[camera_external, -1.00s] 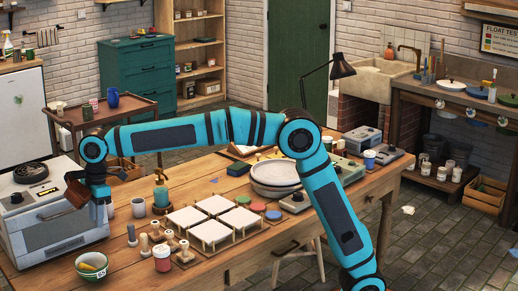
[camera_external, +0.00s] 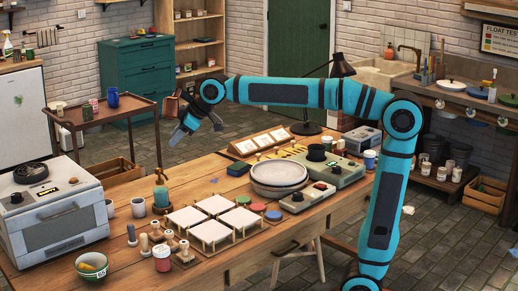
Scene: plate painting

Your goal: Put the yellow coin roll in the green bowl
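The green-and-white striped bowl (camera_external: 91,266) stands at the table's front left corner. A small yellow-orange piece (camera_external: 86,267) shows inside it; it is too small to tell whether it is the yellow coin roll. No other thing is clearly recognisable as the coin roll. My gripper (camera_external: 197,132) is in the air over the table's back left edge, far from the bowl. Its fingers look spread, with nothing visible between them. A brown part at the wrist moves along with it.
An oven (camera_external: 55,222) stands at left, a teal pump bottle (camera_external: 161,194) behind the tiles. Stacked plates (camera_external: 277,180) and grey devices (camera_external: 336,168) stand at right.

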